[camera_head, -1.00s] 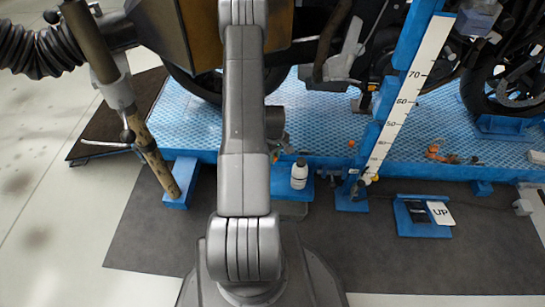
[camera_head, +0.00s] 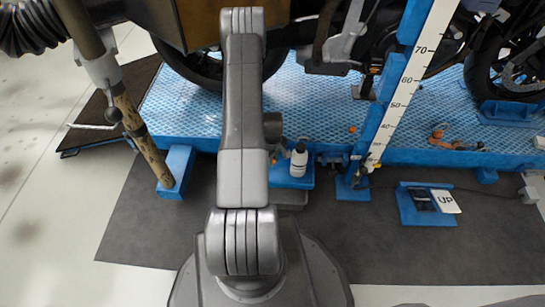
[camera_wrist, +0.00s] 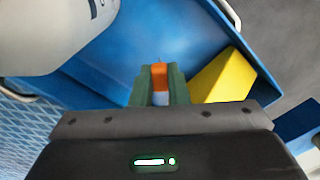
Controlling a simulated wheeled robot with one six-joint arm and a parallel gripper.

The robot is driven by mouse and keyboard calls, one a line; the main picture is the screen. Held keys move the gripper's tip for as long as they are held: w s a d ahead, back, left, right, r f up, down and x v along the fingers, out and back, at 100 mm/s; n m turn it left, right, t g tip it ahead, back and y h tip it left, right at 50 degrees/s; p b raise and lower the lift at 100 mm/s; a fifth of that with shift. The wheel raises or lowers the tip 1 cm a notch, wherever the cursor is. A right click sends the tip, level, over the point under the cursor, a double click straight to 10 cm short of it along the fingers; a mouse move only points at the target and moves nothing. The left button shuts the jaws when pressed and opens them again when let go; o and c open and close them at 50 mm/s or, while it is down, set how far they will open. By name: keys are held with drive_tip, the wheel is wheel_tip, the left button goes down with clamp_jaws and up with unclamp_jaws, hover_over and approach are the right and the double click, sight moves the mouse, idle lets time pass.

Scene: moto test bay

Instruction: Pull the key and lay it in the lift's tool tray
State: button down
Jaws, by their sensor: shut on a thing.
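My gripper (camera_wrist: 158,88) has its green fingers shut on the key (camera_wrist: 159,74), of which a small orange and whitish piece shows between the tips. The blue tool tray (camera_wrist: 112,72) lies beyond the fingertips in the wrist view. In the head view the tray (camera_head: 296,183) is at the lift's near edge, partly covered by my arm. My gripper is hidden behind the arm there. I cannot tell whether the key touches the tray.
A white bottle (camera_head: 298,160) stands in the tray; it looms close at upper left in the wrist view (camera_wrist: 50,35). A yellow block (camera_wrist: 224,78) lies right of the fingers. The height scale (camera_head: 413,85) and blue foot pedal (camera_head: 420,208) are to the right.

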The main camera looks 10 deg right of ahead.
drive_tip(key=shift+f, duration=0.4)
drive_tip(key=c, duration=1.3)
unclamp_jaws()
wheel_tip(320, 180, up, 14)
drive_tip(key=p, duration=0.4)
drive_tip(key=shift+f, duration=0.2)
